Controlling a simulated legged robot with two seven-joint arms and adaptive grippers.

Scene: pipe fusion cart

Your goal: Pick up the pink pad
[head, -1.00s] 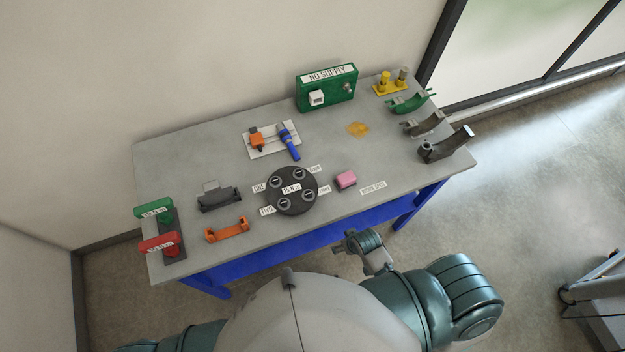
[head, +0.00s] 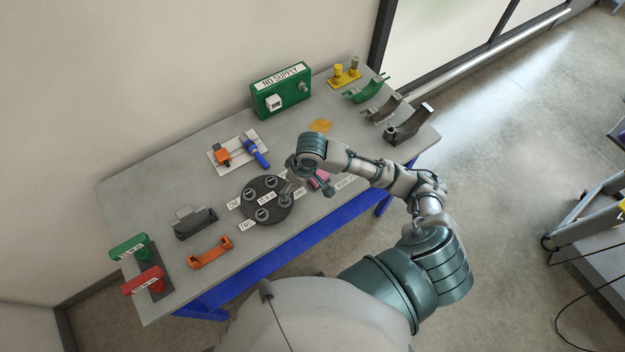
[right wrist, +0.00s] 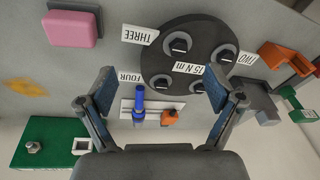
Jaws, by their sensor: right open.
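The pink pad (head: 321,178) lies on the grey table just right of the round dark disc, partly hidden by my right arm in the head view. In the right wrist view the pink pad (right wrist: 72,28) is at the upper left, on a grey base, outside the fingers. My right gripper (head: 307,194) is above the table between disc and pad. Its two fingers are spread and empty in the right wrist view (right wrist: 160,88), with the disc and a blue tool showing beyond them. My left gripper is not in view.
The disc (head: 265,213) carries several round knobs and number labels. A green NO SUPPLY box (head: 281,92) stands behind, with a blue and orange tool on a white plate (head: 228,165). An orange handle (head: 209,253) lies in front.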

